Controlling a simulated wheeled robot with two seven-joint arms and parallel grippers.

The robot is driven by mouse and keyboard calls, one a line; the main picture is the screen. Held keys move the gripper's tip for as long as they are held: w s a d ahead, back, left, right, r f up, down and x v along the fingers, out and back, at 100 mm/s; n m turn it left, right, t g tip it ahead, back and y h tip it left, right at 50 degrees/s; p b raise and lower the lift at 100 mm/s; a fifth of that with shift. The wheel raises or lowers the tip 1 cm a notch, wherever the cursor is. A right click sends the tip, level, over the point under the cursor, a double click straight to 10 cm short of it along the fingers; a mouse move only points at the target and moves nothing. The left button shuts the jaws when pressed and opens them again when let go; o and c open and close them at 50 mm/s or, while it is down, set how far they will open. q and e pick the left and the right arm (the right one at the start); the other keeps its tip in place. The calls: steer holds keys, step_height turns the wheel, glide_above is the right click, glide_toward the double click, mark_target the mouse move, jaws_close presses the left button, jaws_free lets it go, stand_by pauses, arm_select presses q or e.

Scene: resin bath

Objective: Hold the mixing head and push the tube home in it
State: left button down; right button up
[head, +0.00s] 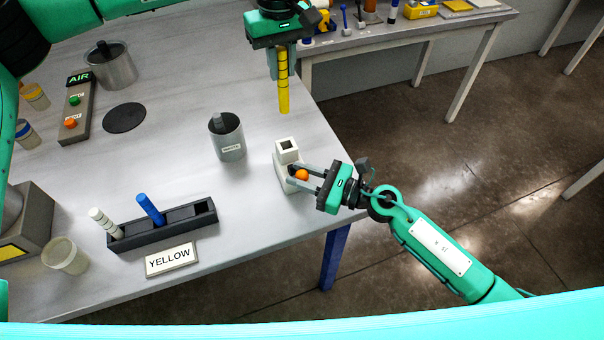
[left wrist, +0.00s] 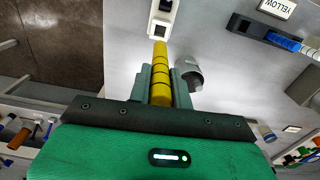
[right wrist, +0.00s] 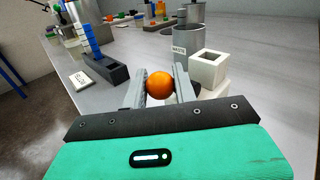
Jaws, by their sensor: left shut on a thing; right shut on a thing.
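The yellow tube (head: 283,98), ringed with dark bands, hangs upright and tip down from my left gripper (head: 281,62), which is shut on it. In the left wrist view the tube (left wrist: 160,60) lies between the fingers. The white mixing head (head: 284,152), with a square socket on top, stands near the table's right edge. The tube is above and beyond it in the head view, apart from it. My right gripper (head: 303,178) is shut on the orange knob (right wrist: 159,86) at the mixing head's side. The socket (right wrist: 208,57) shows empty in the right wrist view.
A dark rack (head: 180,229) holds a white and a blue tube, behind a YELLOW card (head: 171,260). A grey waste can (head: 228,140) stands left of the mixing head. Another table (head: 420,22) is behind.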

arm_select(q)
steer(key=r+m, duration=0.1)
steer(key=m, duration=0.1)
steer(key=shift+d+r+m, duration=0.1)
steer(key=shift+m, duration=0.3)
steer(key=r+m, duration=0.1)
steer(key=m, duration=0.1)
steer(key=shift+r+m, duration=0.15)
steer(key=shift+m, duration=0.45)
step_height(320, 180, down, 18)
steer(key=c, duration=1.3)
jaws_free()
